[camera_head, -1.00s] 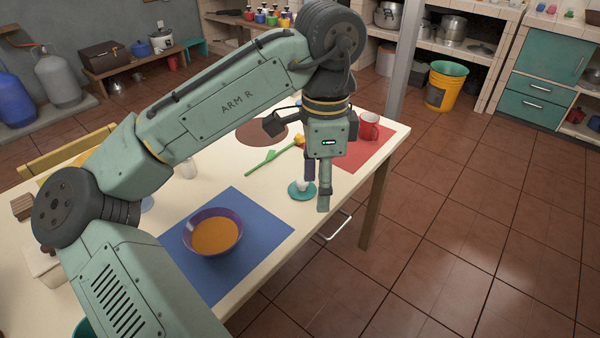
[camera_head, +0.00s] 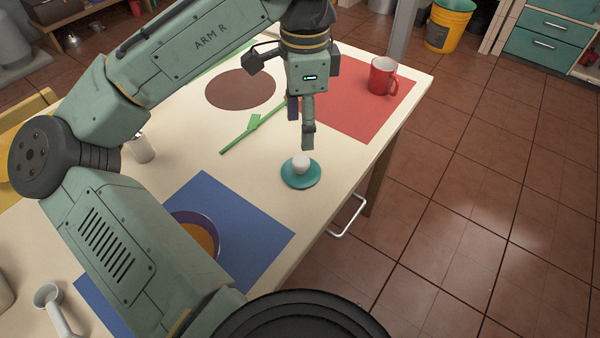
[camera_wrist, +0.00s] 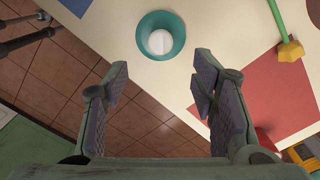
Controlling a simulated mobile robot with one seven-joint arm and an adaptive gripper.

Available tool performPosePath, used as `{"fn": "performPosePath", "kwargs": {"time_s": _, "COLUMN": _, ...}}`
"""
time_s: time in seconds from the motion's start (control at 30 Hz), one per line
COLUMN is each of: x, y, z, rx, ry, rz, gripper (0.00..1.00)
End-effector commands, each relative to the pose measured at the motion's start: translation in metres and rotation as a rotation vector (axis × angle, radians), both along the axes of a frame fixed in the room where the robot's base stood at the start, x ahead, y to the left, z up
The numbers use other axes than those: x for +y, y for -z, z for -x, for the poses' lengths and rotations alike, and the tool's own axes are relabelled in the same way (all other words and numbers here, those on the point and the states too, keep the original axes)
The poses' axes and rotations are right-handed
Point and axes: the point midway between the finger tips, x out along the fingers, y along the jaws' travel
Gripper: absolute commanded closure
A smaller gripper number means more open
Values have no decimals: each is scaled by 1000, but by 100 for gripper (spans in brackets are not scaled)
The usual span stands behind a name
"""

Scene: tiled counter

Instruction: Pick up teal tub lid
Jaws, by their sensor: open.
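The teal tub lid (camera_head: 300,177) is a round teal disc with a white knob (camera_head: 301,161) on top. It lies flat on the cream table near its right edge. In the wrist view the lid (camera_wrist: 178,50) shows ahead of the fingers, roughly centred between them, with its white knob in the middle. My gripper (camera_head: 302,128) points down, above and just behind the lid in the head view, apart from it. In the wrist view my gripper (camera_wrist: 160,85) is open and empty, its two fingers wide apart.
A blue mat (camera_head: 262,232) with a purple-rimmed bowl (camera_head: 183,216) of orange content lies at the front. A red mug (camera_head: 382,77) stands on a red mat (camera_head: 350,120). A green utensil (camera_head: 240,135) and a brown round mat (camera_head: 241,90) lie behind. A white handle (camera_head: 346,218) juts below the table edge.

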Motion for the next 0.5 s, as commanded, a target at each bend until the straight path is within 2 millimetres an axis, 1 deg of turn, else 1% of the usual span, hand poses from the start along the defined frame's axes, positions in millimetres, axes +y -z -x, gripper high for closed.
{"fn": "performPosePath", "kwargs": {"time_s": 0.03, "x": 1, "y": 8, "z": 1, "rx": 2, "ry": 0, "rz": -1, "gripper": 48}}
{"fn": "performPosePath", "kwargs": {"time_s": 0.2, "x": 1, "y": 34, "z": 1, "rx": 1, "ry": -1, "rz": -2, "gripper": 48}}
{"fn": "performPosePath", "kwargs": {"time_s": 0.43, "x": 2, "y": 52, "z": 1, "rx": 1, "ry": -1, "rz": -1, "gripper": 48}}
{"fn": "performPosePath", "kwargs": {"time_s": 0.5, "x": 3, "y": 61, "z": 1, "rx": 2, "ry": -1, "rz": -2, "gripper": 48}}
